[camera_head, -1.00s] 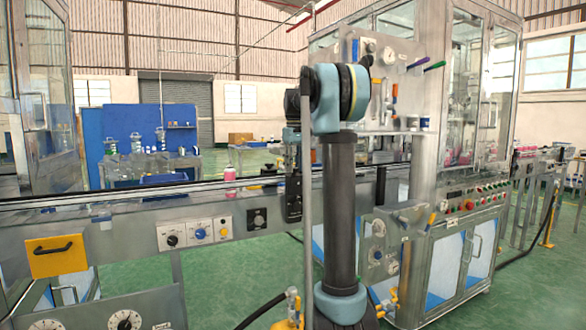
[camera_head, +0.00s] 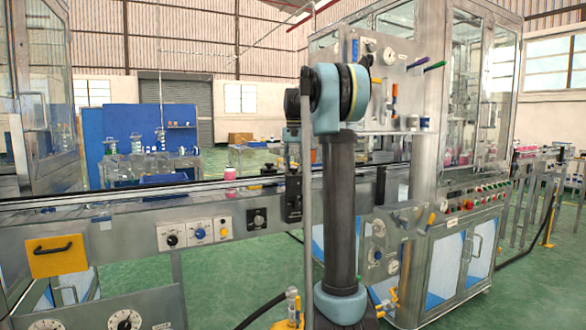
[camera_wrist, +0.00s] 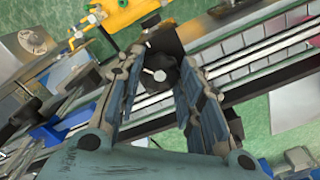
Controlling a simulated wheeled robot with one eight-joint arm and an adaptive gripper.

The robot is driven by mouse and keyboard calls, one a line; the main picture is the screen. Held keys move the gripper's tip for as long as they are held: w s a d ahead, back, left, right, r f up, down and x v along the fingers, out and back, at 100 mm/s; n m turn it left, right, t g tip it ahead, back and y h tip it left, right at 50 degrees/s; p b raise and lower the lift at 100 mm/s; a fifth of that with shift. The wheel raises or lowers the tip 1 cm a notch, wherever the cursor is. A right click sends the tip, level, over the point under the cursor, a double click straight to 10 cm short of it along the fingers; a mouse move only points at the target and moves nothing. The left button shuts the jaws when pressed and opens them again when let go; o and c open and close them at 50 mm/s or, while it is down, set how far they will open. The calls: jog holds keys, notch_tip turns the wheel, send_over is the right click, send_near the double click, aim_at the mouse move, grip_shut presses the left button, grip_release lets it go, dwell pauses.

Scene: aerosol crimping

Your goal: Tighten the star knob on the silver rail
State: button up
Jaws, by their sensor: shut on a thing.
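In the wrist view, a black star knob (camera_wrist: 158,72) with a pale centre sits between the two fingers of my gripper (camera_wrist: 163,62). The fingers are closed in on it from both sides, near their tips. The knob is beside the long silver rail (camera_wrist: 235,62), which runs diagonally across the picture. In the head view, my own arm covers the gripper, and I cannot make out the star knob there.
The conveyor frame (camera_head: 110,236) carries a yellow plate with a black handle (camera_head: 57,255) and small control panels (camera_head: 195,233). A tall glazed machine cabinet (camera_head: 465,110) stands at the right. A yellow fitting (camera_wrist: 122,12) lies near the knob in the wrist view.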

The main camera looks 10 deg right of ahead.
aim_at(294, 168)
jog(key=m, duration=0.3)
jog(key=shift+m, duration=0.3)
jog(key=shift+w+m, duration=0.1)
jog(key=shift+m, duration=1.8)
jog(key=o, duration=1.1)
notch_tip(294, 168, up, 12)
jog(key=shift+f, duration=0.1)
